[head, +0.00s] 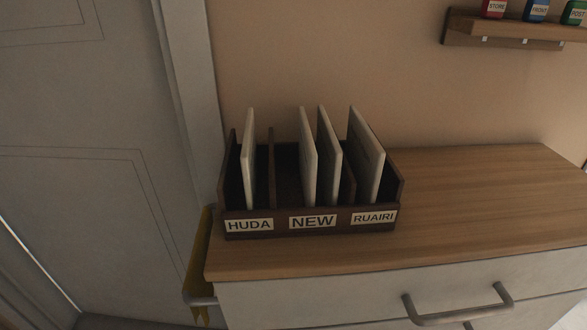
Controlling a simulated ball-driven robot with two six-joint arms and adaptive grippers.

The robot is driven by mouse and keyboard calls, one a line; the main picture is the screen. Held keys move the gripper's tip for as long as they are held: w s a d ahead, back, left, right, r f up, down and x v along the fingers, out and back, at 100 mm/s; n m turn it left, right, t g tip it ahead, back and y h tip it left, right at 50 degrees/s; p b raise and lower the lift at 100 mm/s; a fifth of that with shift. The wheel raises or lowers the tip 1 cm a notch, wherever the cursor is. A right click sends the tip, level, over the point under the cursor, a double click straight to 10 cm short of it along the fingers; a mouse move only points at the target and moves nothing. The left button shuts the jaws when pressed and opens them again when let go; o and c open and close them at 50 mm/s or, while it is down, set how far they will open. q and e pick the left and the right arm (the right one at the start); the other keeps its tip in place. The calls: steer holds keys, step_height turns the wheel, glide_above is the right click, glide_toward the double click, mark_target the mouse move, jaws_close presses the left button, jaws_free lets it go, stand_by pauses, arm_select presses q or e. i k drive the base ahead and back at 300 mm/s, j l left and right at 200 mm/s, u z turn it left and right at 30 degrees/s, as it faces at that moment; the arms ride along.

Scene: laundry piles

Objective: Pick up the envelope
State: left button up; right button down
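Several pale envelopes stand upright in a dark wooden sorter on top of a cabinet, seen in the head view. One envelope (249,160) is in the left compartment, labelled HUDA. Two envelopes, a left one (308,158) and a right one (328,155), are in the middle compartment, labelled NEW. Another envelope (366,157) is in the right compartment, labelled RUAIRI. The sorter (270,226) has its labels along its front wall. The view does not show which envelope the task means. Neither of my grippers is in view.
The wooden cabinet top (480,200) is clear to the right of the sorter. A drawer handle (460,312) sticks out in front. A wall shelf (510,30) holds small labelled items at upper right. A white door (90,180) is at left, with yellow cloth (200,265) hanging by the cabinet.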

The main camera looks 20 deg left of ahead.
mark_target(307, 155)
steer(key=j+u, duration=0.2)
steer(key=u, duration=0.3)
steer(key=j+z, duration=0.7)
steer(key=j, duration=0.2)
steer(key=j+z, duration=0.3)
steer(key=k+j, duration=0.05)
steer(key=j, duration=0.05)
